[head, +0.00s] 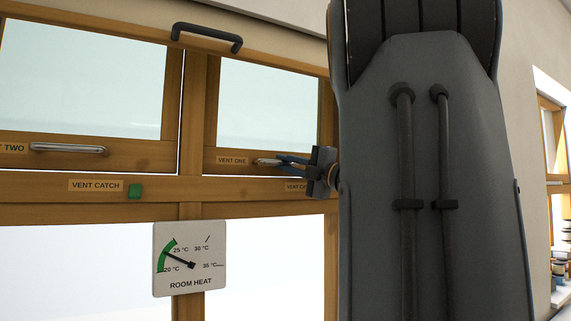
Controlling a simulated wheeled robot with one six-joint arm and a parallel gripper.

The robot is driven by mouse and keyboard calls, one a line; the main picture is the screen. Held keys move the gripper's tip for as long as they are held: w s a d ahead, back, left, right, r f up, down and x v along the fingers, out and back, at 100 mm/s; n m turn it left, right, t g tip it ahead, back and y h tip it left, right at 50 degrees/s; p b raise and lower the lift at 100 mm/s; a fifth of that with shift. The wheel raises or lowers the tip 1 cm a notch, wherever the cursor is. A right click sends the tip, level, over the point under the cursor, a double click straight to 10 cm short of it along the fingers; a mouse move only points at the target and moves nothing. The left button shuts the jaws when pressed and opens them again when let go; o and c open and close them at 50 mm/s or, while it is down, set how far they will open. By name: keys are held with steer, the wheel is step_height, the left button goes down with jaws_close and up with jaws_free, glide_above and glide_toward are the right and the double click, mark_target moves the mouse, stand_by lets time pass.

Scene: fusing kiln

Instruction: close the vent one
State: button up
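Vent one is a wood-framed window pane (265,105) in the upper right of the wall frame, with its label (232,160) on the bottom rail. Its metal bar handle (264,161) shows only at its left end. My gripper (286,159) is at the right part of this handle, seen from the side, with its blue-grey fingers overlapping it. I cannot tell whether the fingers are closed around the bar. A dark line runs under the vent's bottom rail; any gap is too small to judge. The vent catch label (296,186) below is partly hidden by my arm.
Vent two (85,80) is at left with its own handle (68,148) and a green catch (135,191) below. A dark bar handle (206,36) is above. A room heat dial (190,258) hangs below, needle between 20 and 25 °C. My arm blocks the right centre.

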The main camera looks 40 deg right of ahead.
steer(key=shift+s, duration=0.1)
jaws_close()
steer(key=shift+m+g+h, duration=0.3)
steer(key=shift+g, duration=0.2)
steer(key=s+p, duration=0.1)
steer(key=s, duration=0.1)
steer(key=s+a+p, duration=0.1)
steer(key=s, duration=0.1)
steer(key=shift+s+a+r, duration=0.1)
steer(key=shift+s, duration=0.25)
steer(key=shift+o, duration=2.3)
jaws_free()
steer(key=shift+s+r, duration=0.1)
steer(key=shift+s, duration=0.1)
steer(key=b+v, duration=0.3)
steer(key=v, duration=0.5)
